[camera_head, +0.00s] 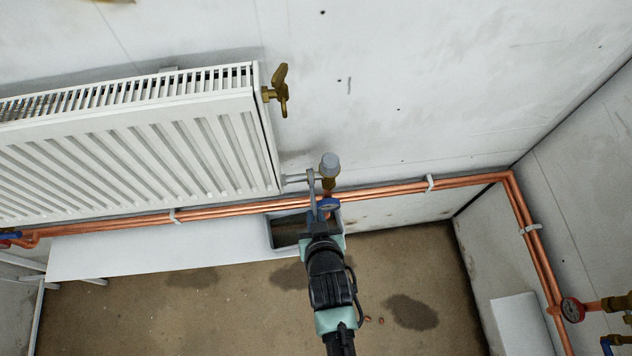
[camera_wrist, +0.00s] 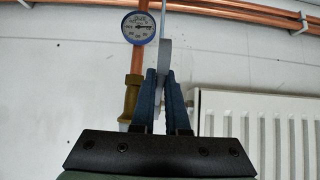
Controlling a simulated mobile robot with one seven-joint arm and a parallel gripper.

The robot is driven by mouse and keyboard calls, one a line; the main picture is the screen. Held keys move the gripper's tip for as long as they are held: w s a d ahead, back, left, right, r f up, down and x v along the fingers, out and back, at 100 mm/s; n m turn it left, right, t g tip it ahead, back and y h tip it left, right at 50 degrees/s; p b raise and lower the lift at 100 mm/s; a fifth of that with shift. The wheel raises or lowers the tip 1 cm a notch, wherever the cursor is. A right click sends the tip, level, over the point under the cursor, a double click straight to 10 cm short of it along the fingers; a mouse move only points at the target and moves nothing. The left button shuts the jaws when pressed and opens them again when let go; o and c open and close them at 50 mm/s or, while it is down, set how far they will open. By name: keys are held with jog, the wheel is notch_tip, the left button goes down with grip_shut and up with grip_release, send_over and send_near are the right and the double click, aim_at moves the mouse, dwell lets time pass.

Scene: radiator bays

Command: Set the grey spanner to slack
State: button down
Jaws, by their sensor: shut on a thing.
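The grey spanner (camera_head: 311,188) hangs down from the pipe fitting at the lower right corner of the radiator. Its upper end is at the fitting and its lower end runs into my gripper (camera_head: 319,222). In the wrist view, my gripper (camera_wrist: 162,76) has its two blue fingers closed on either side of the grey spanner (camera_wrist: 165,55). The part of the spanner between the fingers is partly hidden. I cannot make out any slack marking.
A blue-rimmed gauge (camera_wrist: 139,27) is close beside the fingers. A grey-capped valve (camera_head: 330,165) stands right of the spanner. The white radiator (camera_head: 130,150) is to the left, and copper pipes (camera_head: 400,189) run along the wall. A white bench (camera_head: 150,250) with a basin is below.

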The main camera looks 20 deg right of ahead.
jog(key=shift+w+f+t+b, duration=0.1)
jog(key=shift+f+t+b, duration=0.15)
jog(key=shift+t+b, duration=0.05)
dwell(0.4)
jog(key=c, duration=0.9)
grip_release()
jog(key=v, duration=1.3)
